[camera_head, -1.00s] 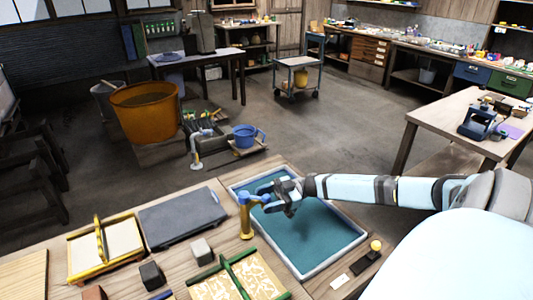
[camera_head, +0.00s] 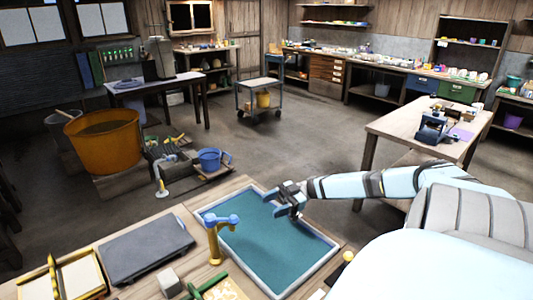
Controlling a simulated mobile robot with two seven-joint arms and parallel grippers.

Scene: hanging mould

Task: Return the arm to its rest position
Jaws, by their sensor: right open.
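My right arm reaches in from the right over the workbench. My right gripper (camera_head: 290,205) is open and empty, above the teal-bottomed tray (camera_head: 262,240) with a pale rim. A yellow post with a blue top (camera_head: 217,235) stands by the tray's left rim, apart from the gripper. My left gripper is not in view.
On the bench lie a dark grey slab (camera_head: 146,248), a grey block (camera_head: 168,282) and a yellow-framed mould (camera_head: 78,278). A side table (camera_head: 408,122) stands at right. Open floor lies between.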

